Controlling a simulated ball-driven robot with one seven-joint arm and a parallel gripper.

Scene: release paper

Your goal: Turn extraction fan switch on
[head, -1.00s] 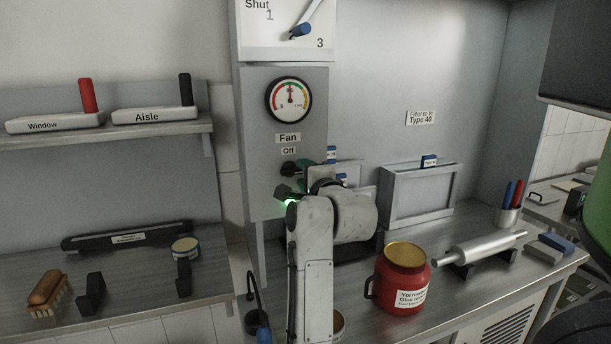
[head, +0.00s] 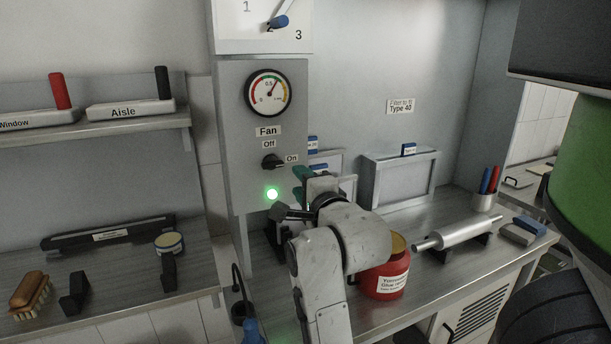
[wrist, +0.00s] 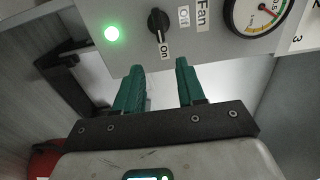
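The fan switch (head: 273,161) is a black rotary knob on the grey panel, under the labels "Fan" and "Off". Its pointer is turned toward the "On" label (head: 291,158). A green lamp (head: 272,194) below it is lit. The knob also shows in the wrist view (wrist: 158,24), pointing to "On". My gripper (wrist: 160,80) has green fingers, spread apart with nothing between them. It is clear of the knob, below and to the right of it in the head view (head: 303,186).
A gauge (head: 268,93) sits above the switch. A red glue pot (head: 384,278), a metal roller (head: 451,237) and a grey filter frame (head: 398,182) stand on the bench to the right. A shelf (head: 95,132) is at left.

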